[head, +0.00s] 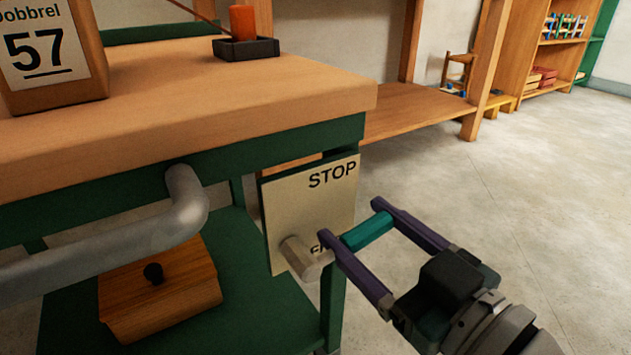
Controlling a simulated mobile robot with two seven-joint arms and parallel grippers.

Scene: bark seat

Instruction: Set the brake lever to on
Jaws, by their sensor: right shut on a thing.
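The brake plate (337,199) is a cream panel on the side of a green-framed wooden-topped bench or cart. It reads STOP at the top, and a lower word is mostly hidden behind the lever and a finger. A pale, stubby lever part (306,258) sticks out from the lower part of the plate. A teal bar (368,232), which looks like the lever's grip, lies between the purple fingers of my right gripper (355,226). The right gripper is shut on it. Where the bar joins the pale part is hidden by the near finger. My left gripper is not in view.
A grey bent pipe handle (187,205) projects from the bench front. A wooden box with a black knob (160,295) sits on the green lower shelf. A "57" block (45,50) and a dark tray (245,48) stand on top. Floor at right is clear.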

